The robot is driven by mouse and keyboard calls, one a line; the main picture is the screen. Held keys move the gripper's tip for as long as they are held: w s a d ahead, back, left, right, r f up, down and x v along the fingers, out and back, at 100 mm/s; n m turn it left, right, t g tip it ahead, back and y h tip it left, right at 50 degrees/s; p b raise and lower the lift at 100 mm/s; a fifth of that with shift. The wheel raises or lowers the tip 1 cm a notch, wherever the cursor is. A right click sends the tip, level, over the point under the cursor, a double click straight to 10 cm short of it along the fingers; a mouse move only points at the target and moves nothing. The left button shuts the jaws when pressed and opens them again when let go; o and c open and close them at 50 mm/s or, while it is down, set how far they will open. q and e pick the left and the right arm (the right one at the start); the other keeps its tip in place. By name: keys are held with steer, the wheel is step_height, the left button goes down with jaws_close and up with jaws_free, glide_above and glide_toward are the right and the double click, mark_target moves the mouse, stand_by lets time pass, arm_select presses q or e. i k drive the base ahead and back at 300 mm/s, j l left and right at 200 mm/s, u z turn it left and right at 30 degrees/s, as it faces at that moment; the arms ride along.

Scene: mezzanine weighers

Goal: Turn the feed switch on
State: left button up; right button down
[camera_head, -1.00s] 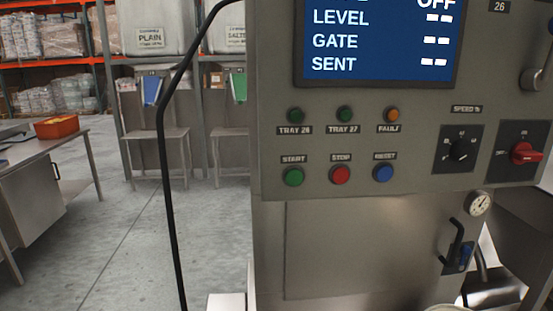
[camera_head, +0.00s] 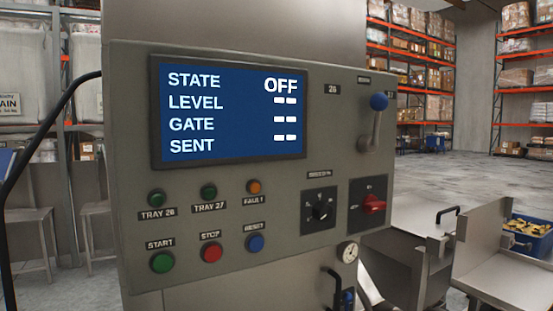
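The grey control panel (camera_head: 128,90) fills the middle of the head view. Its blue screen (camera_head: 232,112) reads STATE OFF, with dashes for LEVEL, GATE and SENT. A red rotary switch (camera_head: 373,204) sits on a black plate at the panel's lower right; its handle lies roughly sideways, and its plate lettering is too small to read. To its left is a black speed knob (camera_head: 321,211). I cannot tell from any label which one is the feed switch. Neither of my grippers is in view.
Green start (camera_head: 162,262), red stop (camera_head: 211,252) and blue reset (camera_head: 255,243) buttons sit low on the panel. Metal chutes (camera_head: 500,260) and a blue crate (camera_head: 527,240) stand at the right. Open floor lies behind.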

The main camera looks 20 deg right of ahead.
mark_target(371, 204)
steer(key=z, duration=1.35)
